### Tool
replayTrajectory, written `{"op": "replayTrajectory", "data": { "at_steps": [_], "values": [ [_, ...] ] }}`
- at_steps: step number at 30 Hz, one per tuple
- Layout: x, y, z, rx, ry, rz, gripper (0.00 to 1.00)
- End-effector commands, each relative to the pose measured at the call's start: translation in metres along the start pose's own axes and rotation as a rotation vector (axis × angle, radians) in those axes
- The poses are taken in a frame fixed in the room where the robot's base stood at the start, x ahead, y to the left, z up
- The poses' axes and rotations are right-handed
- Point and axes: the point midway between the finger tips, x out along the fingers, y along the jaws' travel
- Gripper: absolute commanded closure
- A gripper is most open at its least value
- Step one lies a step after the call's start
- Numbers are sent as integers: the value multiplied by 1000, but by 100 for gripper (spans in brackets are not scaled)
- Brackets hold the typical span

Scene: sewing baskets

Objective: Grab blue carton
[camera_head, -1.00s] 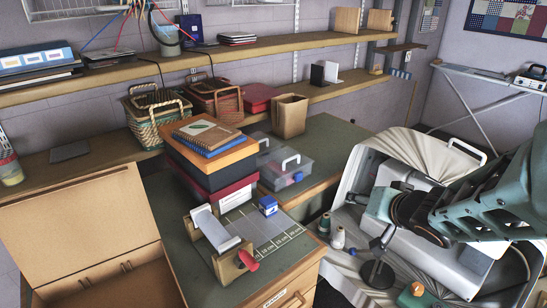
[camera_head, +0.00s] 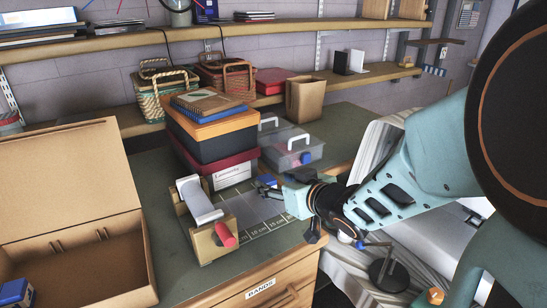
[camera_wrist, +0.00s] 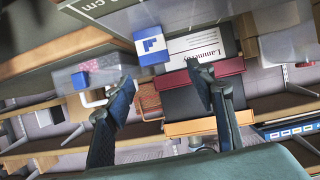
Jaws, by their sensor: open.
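The blue carton (camera_wrist: 151,46) is a small box with a white mark on its face. In the wrist view it stands upper centre, beyond my fingertips and sideways between them, with no finger seen touching it. My gripper (camera_wrist: 162,76) is open, with a dark finger on each side. In the head view my gripper (camera_head: 267,186) reaches in from the right, low over the back of the grey cutting mat (camera_head: 262,215). Blue shows at its tips there, but I cannot tell carton from finger; the arm hides part of that spot.
Stacked boxes (camera_head: 212,140) with a white label stand just behind the mat. A clear lidded case (camera_head: 292,150) is close behind my gripper. A tape holder with a red knob (camera_head: 226,233) stands left of the mat. Another blue box (camera_head: 17,292) is at the lower left.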

Motion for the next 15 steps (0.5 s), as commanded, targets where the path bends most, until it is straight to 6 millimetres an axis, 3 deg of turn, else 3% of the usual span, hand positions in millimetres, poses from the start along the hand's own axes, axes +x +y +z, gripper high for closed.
{"op": "replayTrajectory", "data": {
  "at_steps": [10, 15],
  "values": [
    [30, 1, 3, 1, -1, 0, 49],
    [54, 4, 8, 1, -2, 0, 49]
  ]
}}
